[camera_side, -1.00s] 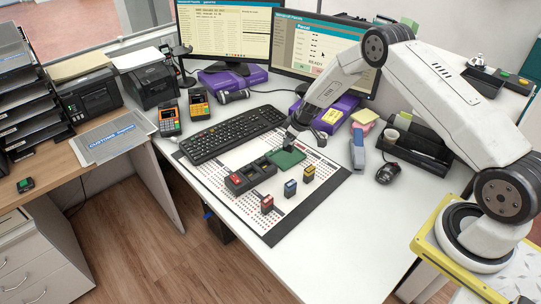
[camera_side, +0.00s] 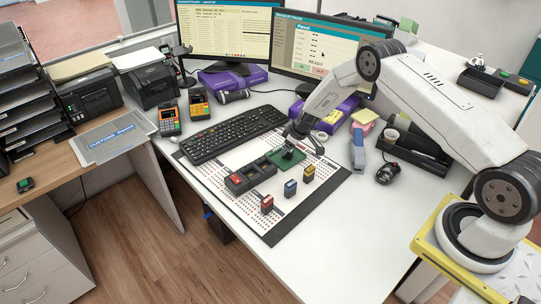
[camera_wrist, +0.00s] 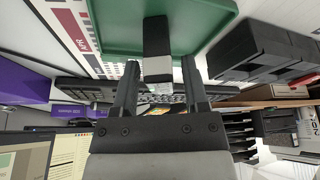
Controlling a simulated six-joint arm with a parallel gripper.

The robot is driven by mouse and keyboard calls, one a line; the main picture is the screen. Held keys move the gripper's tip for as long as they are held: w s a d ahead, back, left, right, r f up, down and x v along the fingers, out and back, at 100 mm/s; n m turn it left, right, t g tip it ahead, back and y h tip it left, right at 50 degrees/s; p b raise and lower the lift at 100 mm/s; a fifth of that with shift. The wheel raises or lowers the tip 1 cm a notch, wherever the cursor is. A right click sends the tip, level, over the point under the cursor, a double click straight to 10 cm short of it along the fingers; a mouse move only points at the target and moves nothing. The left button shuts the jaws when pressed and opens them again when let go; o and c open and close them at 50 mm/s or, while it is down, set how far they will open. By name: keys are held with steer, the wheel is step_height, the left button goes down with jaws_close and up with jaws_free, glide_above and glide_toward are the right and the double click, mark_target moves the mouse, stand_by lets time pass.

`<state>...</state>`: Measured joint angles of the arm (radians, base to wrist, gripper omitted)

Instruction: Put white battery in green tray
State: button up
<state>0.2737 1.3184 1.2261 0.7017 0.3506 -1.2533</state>
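The green tray (camera_side: 292,161) lies on the patterned mat at the right end of the black holder. The white battery (camera_wrist: 157,68) stands in the green tray (camera_wrist: 105,25) in the wrist view; its body looks dark with a pale end. In the side view the battery (camera_side: 288,148) shows as a small dark upright block on the tray. My gripper (camera_side: 300,133) is just above and to the right of it. In the wrist view my gripper (camera_wrist: 160,72) has its fingers apart, with a gap beside the battery.
A black holder (camera_side: 263,169) with a red piece in its left compartment adjoins the tray. Red (camera_side: 267,204), blue (camera_side: 290,188) and yellow (camera_side: 309,173) batteries stand on the mat (camera_side: 275,233). A keyboard (camera_side: 238,131) lies behind.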

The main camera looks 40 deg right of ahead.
steer(key=shift+r, duration=0.1)
stand_by(0.3)
steer(key=v, duration=1.2)
stand_by(0.3)
steer(key=shift+r, duration=0.1)
stand_by(0.4)
steer(key=s+a+r+m+g, duration=0.1)
steer(key=s+a+r+m, duration=0.1)
steer(key=s+a+r, duration=0.65)
steer(key=s+a+r+m, duration=0.1)
steer(key=s+a+r, duration=0.1)
steer(key=s, duration=0.6)
steer(key=s+a+r+m+h, duration=0.1)
steer(key=s+a+r, duration=0.2)
steer(key=s, duration=0.5)
steer(key=shift+s+r+g+h, duration=0.15)
steer(key=shift+s+g+h, duration=0.1)
steer(key=shift+g+h, duration=0.05)
